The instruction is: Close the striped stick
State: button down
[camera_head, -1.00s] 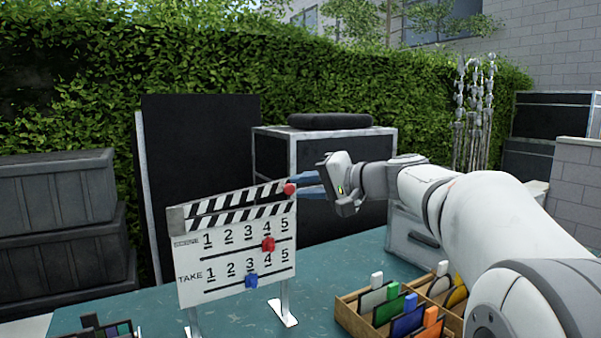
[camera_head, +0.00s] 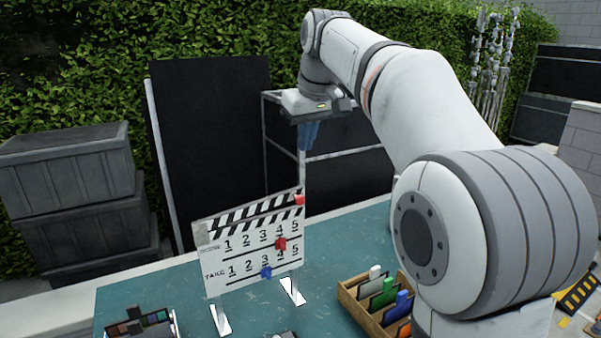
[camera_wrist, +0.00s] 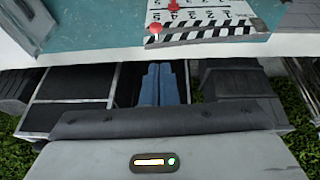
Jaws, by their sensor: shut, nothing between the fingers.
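The clapperboard (camera_head: 253,258) stands upright on two legs on the teal table. Its striped stick (camera_head: 250,209) is hinged at the left. The stick slants up to the right, with a narrow wedge gap above the lower striped bar. A red knob (camera_head: 299,199) sits at its right end. My gripper (camera_head: 308,147) points down, above the stick's right end and apart from it. Its blue fingers are shut and empty. In the wrist view the fingers (camera_wrist: 160,68) show below the upside-down board, and the striped stick (camera_wrist: 215,33) appears beyond their tips.
A wooden box (camera_head: 352,302) with coloured cards stands right of the board. A dark palette case (camera_head: 140,325) is at the front left. The table (camera_head: 345,240) is bare behind the wooden box. Black panels and cases stand behind the table.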

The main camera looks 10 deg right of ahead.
send_over(303, 201)
notch_tip(303, 201, down, 12)
jog(key=shift+s+a+f+p, duration=0.15)
jog(key=shift+a+f+p, duration=0.1)
jog(key=shift+f+p, duration=0.3)
jog(key=shift+f, duration=0.1)
jog(key=f+b, duration=0.2)
jog(key=f, duration=0.1)
jog(key=shift+d+f, duration=0.1)
jog(key=shift+d, duration=0.2)
